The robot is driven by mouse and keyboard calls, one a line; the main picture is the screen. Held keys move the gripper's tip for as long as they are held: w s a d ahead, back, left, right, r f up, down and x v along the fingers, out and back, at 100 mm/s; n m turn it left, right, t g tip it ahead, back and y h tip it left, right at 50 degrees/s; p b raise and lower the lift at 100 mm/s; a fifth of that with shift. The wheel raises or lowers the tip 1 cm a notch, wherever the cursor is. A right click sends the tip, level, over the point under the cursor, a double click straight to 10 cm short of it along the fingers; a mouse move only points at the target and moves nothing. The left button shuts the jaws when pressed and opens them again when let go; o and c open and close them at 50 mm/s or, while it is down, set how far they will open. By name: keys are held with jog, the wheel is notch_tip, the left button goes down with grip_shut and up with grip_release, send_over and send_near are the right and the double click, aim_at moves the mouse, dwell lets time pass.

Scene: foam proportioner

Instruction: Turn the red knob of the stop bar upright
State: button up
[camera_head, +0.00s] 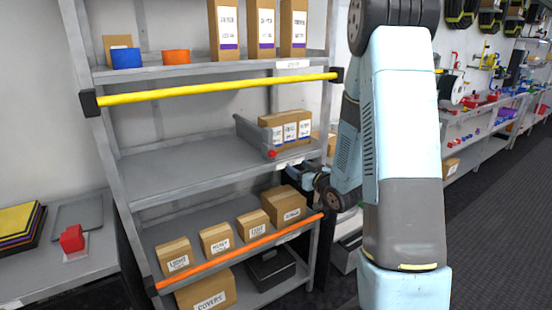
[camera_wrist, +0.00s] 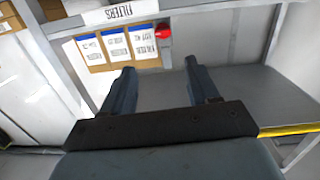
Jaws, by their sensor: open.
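The red knob (camera_head: 272,154) is a small red spot at the front end of a grey stop bar (camera_head: 252,134) on the middle shelf. In the wrist view the red knob (camera_wrist: 164,30) shows beyond the gap between my fingers, beside a row of boxes. Its exact turn is too small to tell. My gripper (camera_wrist: 160,72) is open, with nothing between its two dark fingers, apart from the knob. In the head view it is largely hidden by my arm, near the right front of the middle shelf, to the lower right of the knob.
Labelled boxes (camera_head: 285,129) stand right of the stop bar. A yellow bar (camera_head: 215,88) crosses the shelf front above, and an orange bar (camera_head: 240,252) crosses below. The left of the middle shelf (camera_head: 170,170) is bare. A red object (camera_head: 72,238) sits on the left table.

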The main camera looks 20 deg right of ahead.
aim_at(275, 155)
jog(key=shift+t+y, duration=0.3)
jog(key=shift+y, duration=0.1)
jog(key=x, duration=0.9)
jog(key=f+x, duration=0.1)
jog(key=x, duration=0.3)
jog(key=shift+w+a, duration=0.15)
jog(key=shift+w, duration=0.15)
